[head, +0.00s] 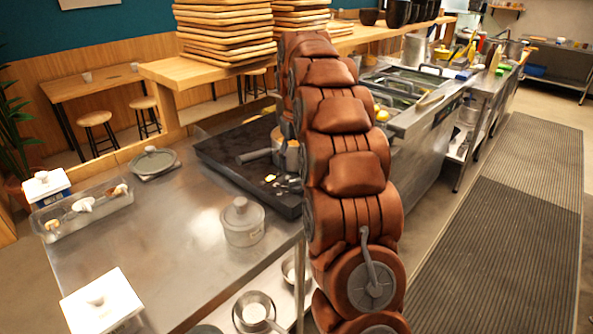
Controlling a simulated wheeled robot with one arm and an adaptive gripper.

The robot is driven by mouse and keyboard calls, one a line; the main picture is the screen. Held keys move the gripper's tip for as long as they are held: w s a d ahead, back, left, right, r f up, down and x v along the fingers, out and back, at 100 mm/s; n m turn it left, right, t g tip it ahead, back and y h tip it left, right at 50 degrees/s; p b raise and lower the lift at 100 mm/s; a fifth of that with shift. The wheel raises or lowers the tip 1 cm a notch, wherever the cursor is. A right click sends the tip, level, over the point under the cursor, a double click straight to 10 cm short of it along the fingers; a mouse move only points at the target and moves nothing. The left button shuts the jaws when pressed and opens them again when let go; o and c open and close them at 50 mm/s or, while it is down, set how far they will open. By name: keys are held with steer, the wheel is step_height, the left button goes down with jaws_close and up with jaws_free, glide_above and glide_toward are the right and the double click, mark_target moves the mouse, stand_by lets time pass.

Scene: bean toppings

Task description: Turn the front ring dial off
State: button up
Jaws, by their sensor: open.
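A black cooktop (222,152) is set in the steel counter, left of my brown arm. A pot (290,157) with a long handle pointing left stands on it, partly hidden behind my arm. Small pale and yellow marks (272,178) show on the cooktop's near right part; I cannot tell what they are. I cannot make out the front ring dial; my arm covers the cooktop's right side. My gripper is not in view; the arm reaches away and its end is hidden behind its own links.
A lidded grey pot (242,222) stands on the steel counter (165,235) near the cooktop. A tray of scoops (82,208) and white containers (100,302) are at left. Stacked wooden boards (225,30) stand on the shelf behind. A striped floor mat (490,230) lies clear at right.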

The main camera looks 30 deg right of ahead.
mark_target(296, 179)
step_height(296, 179, up, 6)
steer(key=shift+r, duration=0.25)
stand_by(0.8)
steer(key=s+a+n+g+p, duration=0.1)
steer(key=s+a+p, duration=0.1)
steer(key=s+a, duration=1.45)
steer(key=s+a+f, duration=0.2)
steer(key=s, duration=0.5)
steer(key=s+a+f+p, duration=0.1)
steer(key=s+a+f, duration=0.2)
steer(key=s, duration=0.4)
steer(key=s+a+f+p, duration=0.1)
steer(key=s+a+f, duration=0.1)
steer(key=s, duration=0.5)
steer(key=shift+s+a+f+n+g, duration=0.4)
steer(key=shift+f, duration=0.2)
